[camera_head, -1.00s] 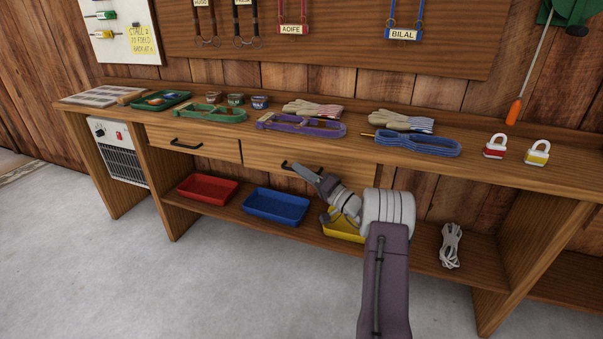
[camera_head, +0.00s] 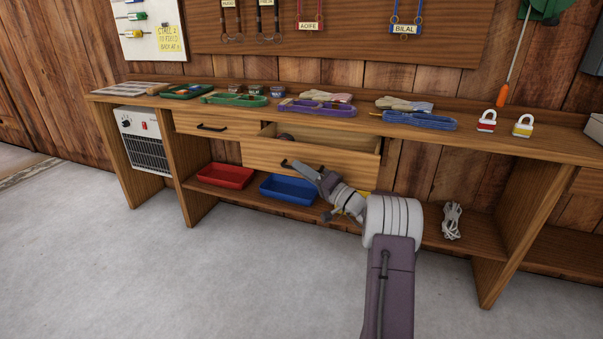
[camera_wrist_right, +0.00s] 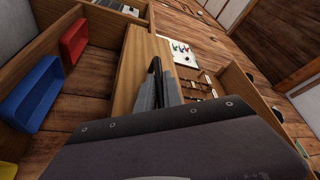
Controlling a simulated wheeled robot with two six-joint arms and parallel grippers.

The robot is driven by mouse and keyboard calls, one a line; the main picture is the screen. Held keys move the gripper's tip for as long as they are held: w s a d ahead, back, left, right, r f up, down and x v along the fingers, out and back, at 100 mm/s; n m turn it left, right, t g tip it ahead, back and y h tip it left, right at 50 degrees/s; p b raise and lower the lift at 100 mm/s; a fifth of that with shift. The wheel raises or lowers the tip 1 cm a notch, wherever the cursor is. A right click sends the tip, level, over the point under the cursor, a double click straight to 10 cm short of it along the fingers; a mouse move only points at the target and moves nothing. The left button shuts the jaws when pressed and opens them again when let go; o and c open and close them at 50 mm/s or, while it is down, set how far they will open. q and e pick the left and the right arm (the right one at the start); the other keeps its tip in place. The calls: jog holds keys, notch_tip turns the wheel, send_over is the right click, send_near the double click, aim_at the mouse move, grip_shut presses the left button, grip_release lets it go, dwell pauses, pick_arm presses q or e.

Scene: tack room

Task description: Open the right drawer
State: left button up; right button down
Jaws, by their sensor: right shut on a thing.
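The right drawer (camera_head: 266,157) stands pulled out of the wooden bench, and part of its inside shows. A small dark round thing lies inside at its left. My right gripper (camera_head: 294,164) is shut on the dark handle of this drawer's front. In the right wrist view the gripper (camera_wrist_right: 154,72) reaches to the drawer front (camera_wrist_right: 128,75), and the handle is mostly hidden by the fingers. The left drawer (camera_head: 222,134) is closed, with its dark handle showing. My left gripper is not in view.
On the shelf below are a red tray (camera_head: 225,176), a blue tray (camera_head: 290,189) and a white cord bundle (camera_head: 452,221). The grey floor in front is clear.

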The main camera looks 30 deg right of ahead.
dwell(0.3)
jog(key=c, duration=1.8)
grip_release()
jog(key=shift+o, duration=0.2)
jog(key=shift+s, duration=0.15)
jog(key=p+v, duration=0.3)
jog(key=v, duration=0.6)
jog(key=shift+p, duration=0.4)
